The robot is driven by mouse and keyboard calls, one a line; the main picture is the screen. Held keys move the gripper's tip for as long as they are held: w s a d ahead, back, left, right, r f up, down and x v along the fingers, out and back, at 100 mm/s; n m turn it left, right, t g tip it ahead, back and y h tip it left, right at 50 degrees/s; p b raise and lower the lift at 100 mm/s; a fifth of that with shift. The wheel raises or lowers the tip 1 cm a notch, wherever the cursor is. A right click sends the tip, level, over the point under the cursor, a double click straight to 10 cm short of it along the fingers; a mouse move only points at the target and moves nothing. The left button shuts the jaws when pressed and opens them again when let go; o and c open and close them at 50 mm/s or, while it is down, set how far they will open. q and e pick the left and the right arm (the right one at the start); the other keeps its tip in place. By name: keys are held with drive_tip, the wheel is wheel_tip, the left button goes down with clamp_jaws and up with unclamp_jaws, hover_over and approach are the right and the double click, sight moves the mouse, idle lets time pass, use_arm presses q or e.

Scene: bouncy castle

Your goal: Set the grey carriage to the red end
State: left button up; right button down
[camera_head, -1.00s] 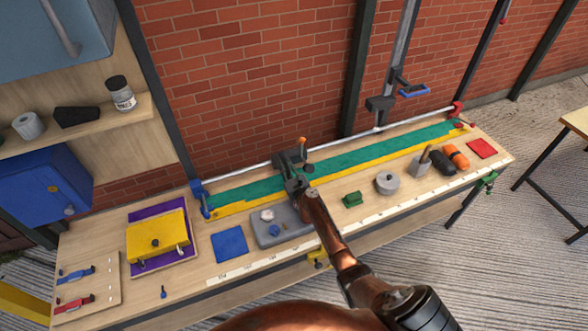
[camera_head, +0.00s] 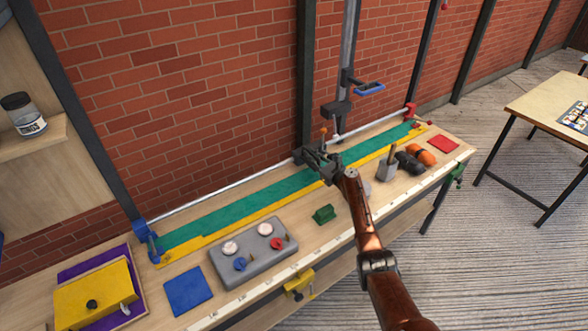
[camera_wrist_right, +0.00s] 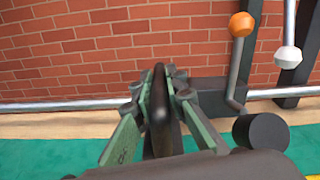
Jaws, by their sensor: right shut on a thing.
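The dark grey carriage (camera_head: 303,155) sits on the metal rail (camera_head: 230,190) at the back of the bench, right of the rail's middle. Its lever with an orange knob (camera_head: 323,131) stands upright; the knob also shows in the right wrist view (camera_wrist_right: 241,24). The red end (camera_head: 410,110) is to the right of the carriage, with a stretch of rail between them. The blue end (camera_head: 146,236) is at the far left. My right gripper (camera_head: 328,170) is at the carriage, shut on a dark upright part of it (camera_wrist_right: 160,110). My left gripper is out of view.
A vertical post (camera_head: 347,50) with a blue-handled clamp (camera_head: 369,88) rises behind the rail near the carriage. The green strip (camera_head: 375,145) toward the red end looks clear.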

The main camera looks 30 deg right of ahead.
use_arm(q)
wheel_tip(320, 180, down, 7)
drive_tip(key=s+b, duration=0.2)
drive_tip(key=b, duration=0.4)
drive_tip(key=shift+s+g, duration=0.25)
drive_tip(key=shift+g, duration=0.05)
use_arm(e)
drive_tip(key=d, duration=0.8)
drive_tip(key=shift+w+d, duration=0.35)
drive_tip(key=shift+w, duration=0.05)
drive_tip(key=shift+r, duration=0.1)
drive_tip(key=c, duration=2)
unclamp_jaws()
drive_tip(key=shift+o, duration=0.3)
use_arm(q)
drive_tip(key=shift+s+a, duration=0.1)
